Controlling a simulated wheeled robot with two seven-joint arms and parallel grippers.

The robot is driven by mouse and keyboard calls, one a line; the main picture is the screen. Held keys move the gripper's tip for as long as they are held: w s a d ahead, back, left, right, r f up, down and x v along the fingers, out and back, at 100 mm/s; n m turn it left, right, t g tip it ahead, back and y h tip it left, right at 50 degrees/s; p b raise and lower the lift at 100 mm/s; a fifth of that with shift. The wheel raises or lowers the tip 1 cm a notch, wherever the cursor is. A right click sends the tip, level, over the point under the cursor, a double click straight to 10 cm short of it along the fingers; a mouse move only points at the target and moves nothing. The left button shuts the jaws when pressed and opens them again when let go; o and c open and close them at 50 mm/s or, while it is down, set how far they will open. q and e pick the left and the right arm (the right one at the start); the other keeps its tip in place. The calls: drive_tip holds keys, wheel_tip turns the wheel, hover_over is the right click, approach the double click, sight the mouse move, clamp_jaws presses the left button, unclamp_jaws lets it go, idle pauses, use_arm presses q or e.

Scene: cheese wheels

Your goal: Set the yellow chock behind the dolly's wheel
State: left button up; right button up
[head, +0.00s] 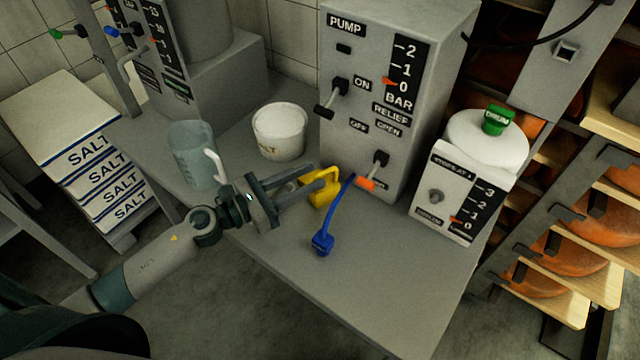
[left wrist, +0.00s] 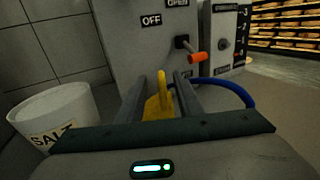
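The yellow chock (head: 323,200) stands on the grey worktop in front of the pump box. My left gripper (head: 317,177) reaches to it from the left, with one finger on each side of its upper part. In the left wrist view the chock (left wrist: 158,105) shows between the two fingers, which stand apart; whether they touch it is unclear. Its lower part is hidden there by the gripper body. No dolly wheel can be made out. The salt sacks (head: 105,180) at the left rest on a low grey support, which may be the dolly. My right gripper is not in view.
The pump box (head: 365,150) with levers stands behind. A clear jug (head: 193,155), a salt tub (head: 280,133) and a white-lidded box (head: 455,200) share the worktop. Its front is clear.

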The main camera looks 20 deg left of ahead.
sight(323, 172)
use_arm(q)
drive_tip(key=shift+w, duration=0.1)
